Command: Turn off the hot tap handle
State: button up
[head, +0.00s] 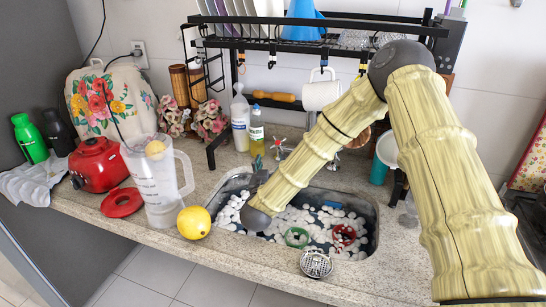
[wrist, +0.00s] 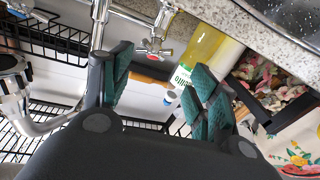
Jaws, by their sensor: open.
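The hot tap handle, a chrome cross-shaped handle with a red mark (head: 279,147), stands behind the sink, near its back edge. My arm hides part of the area to the right of the handle.
The sink (head: 372,215) holds white pebbles and a red and a green ring. A yellow-green soap bottle (head: 256,131) stands left of the handle. A chrome pipe (wrist: 98,20) runs close to one finger. The black rack (head: 300,45) spans above. A clear jug (head: 158,190) stands left.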

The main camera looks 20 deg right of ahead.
jog(key=shift+v, duration=1.25)
jog(key=shift+r, duration=0.1)
